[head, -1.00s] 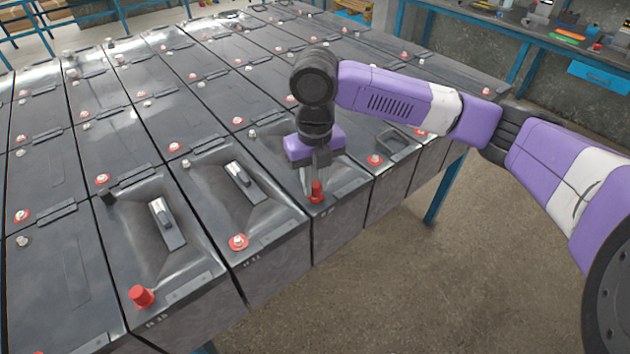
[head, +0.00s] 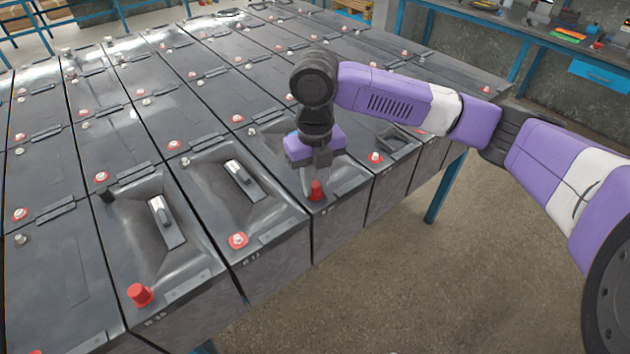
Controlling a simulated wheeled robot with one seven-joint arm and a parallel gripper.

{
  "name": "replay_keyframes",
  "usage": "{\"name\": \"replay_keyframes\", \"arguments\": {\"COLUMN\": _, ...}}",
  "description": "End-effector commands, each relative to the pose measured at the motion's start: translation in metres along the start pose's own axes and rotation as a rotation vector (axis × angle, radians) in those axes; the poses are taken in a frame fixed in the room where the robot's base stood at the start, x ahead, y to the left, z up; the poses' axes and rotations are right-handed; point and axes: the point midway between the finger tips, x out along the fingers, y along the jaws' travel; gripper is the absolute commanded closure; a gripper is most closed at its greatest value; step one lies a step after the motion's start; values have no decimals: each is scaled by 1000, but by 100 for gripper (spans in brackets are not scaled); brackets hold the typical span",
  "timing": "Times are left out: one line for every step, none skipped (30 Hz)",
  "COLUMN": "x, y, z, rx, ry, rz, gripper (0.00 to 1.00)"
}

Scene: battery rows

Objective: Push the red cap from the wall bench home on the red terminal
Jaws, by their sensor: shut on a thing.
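My gripper (head: 315,186) points down at the front edge of a battery in the front row, shut on a red cap (head: 316,193). The cap stands at that battery's front terminal spot. The fingers hide part of the cap, and I cannot tell how far down it sits. The terminal under it is hidden. Another red cap (head: 140,294) covers a terminal on the front-left battery. The battery between them has a bare terminal on a red ring (head: 238,240).
Rows of dark batteries (head: 75,260) fill the blue-legged rack. The wall bench (head: 510,22) at the back right holds tools and a red item (head: 597,46). A blue drawer (head: 598,77) hangs below it. The floor at the right is clear.

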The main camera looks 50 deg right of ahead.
Motion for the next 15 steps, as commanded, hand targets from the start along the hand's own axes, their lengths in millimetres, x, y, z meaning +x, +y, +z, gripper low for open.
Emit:
{"name": "replay_keyframes", "arguments": {"x": 2, "y": 0, "z": 0, "rx": 0, "ry": 1, "rz": 0, "gripper": 100}}
{"name": "replay_keyframes", "arguments": {"x": 2, "y": 0, "z": 0, "rx": 0, "ry": 1, "rz": 0, "gripper": 100}}
{"name": "replay_keyframes", "arguments": {"x": 2, "y": 0, "z": 0, "rx": 0, "ry": 1, "rz": 0, "gripper": 100}}
{"name": "replay_keyframes", "arguments": {"x": 3, "y": 0, "z": 0, "rx": 0, "ry": 1, "rz": 0, "gripper": 100}}
{"name": "replay_keyframes", "arguments": {"x": 2, "y": 0, "z": 0, "rx": 0, "ry": 1, "rz": 0, "gripper": 100}}
{"name": "replay_keyframes", "arguments": {"x": 2, "y": 0, "z": 0, "rx": 0, "ry": 1, "rz": 0, "gripper": 100}}
{"name": "replay_keyframes", "arguments": {"x": 2, "y": 0, "z": 0, "rx": 0, "ry": 1, "rz": 0, "gripper": 100}}
{"name": "replay_keyframes", "arguments": {"x": 2, "y": 0, "z": 0, "rx": 0, "ry": 1, "rz": 0, "gripper": 100}}
{"name": "replay_keyframes", "arguments": {"x": 2, "y": 0, "z": 0, "rx": 0, "ry": 1, "rz": 0, "gripper": 100}}
{"name": "replay_keyframes", "arguments": {"x": 2, "y": 0, "z": 0, "rx": 0, "ry": 1, "rz": 0, "gripper": 100}}
{"name": "replay_keyframes", "arguments": {"x": 2, "y": 0, "z": 0, "rx": 0, "ry": 1, "rz": 0, "gripper": 100}}
{"name": "replay_keyframes", "arguments": {"x": 2, "y": 0, "z": 0, "rx": 0, "ry": 1, "rz": 0, "gripper": 76}}
{"name": "replay_keyframes", "arguments": {"x": 2, "y": 0, "z": 0, "rx": 0, "ry": 1, "rz": 0, "gripper": 70}}
{"name": "replay_keyframes", "arguments": {"x": 2, "y": 0, "z": 0, "rx": 0, "ry": 1, "rz": 0, "gripper": 64}}
{"name": "replay_keyframes", "arguments": {"x": 2, "y": 0, "z": 0, "rx": 0, "ry": 1, "rz": 0, "gripper": 56}}
